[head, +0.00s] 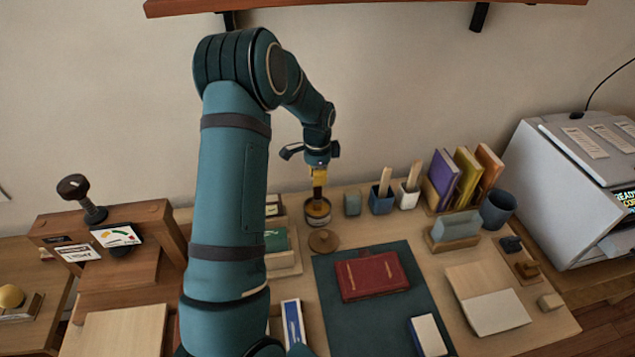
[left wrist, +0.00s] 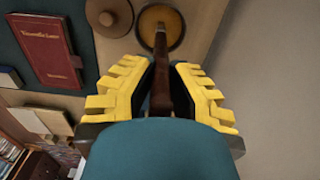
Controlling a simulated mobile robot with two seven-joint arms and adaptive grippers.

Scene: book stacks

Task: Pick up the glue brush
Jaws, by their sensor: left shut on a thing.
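The glue brush, with a dark brown handle, shows in the left wrist view (left wrist: 161,75) between the yellow fingers of my left gripper (left wrist: 160,88). In the head view my left gripper (head: 319,176) points down above the glue pot (head: 318,212) and is shut on the brush. The brush's lower end reaches into the round, yellowish pot, which also shows in the left wrist view (left wrist: 173,18). I cannot tell whether the bristles touch the pot's bottom. My right gripper is not in view.
A round wooden lid (head: 323,241) lies in front of the pot. A red book (head: 371,276) lies on the dark mat (head: 345,333). Cups with wooden sticks (head: 381,199) stand right of the pot. A wooden press (head: 113,245) is at the left, a printer (head: 570,190) at the right.

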